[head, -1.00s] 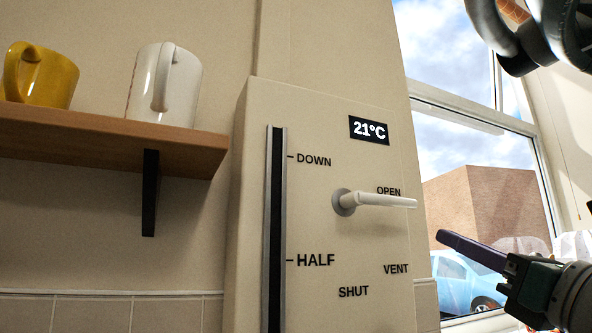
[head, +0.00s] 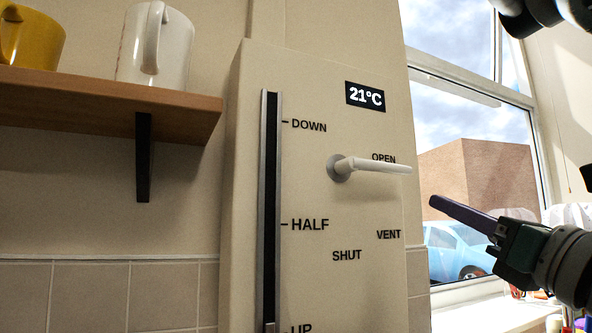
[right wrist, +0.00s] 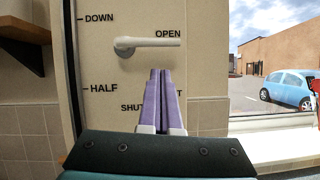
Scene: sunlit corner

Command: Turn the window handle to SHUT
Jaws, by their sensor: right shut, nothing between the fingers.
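The white window handle (head: 372,166) sticks out from a beige panel (head: 312,285) and points right, just below the word OPEN. VENT is marked lower right of its pivot and SHUT below it. The handle also shows in the right wrist view (right wrist: 147,42), lying level. My right gripper (head: 434,202) is shut and empty, to the right of the handle's tip and a little lower, apart from it in the picture. In the right wrist view its purple fingers (right wrist: 160,78) are together, below the handle, and cover part of the SHUT and VENT labels. My left gripper is not in view.
A slider track (head: 269,215) marked DOWN, HALF and UP runs down the panel's left side. A wooden shelf (head: 100,102) holds a yellow mug (head: 30,38) and a white mug (head: 155,50) at left. The window (head: 470,130) is at right.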

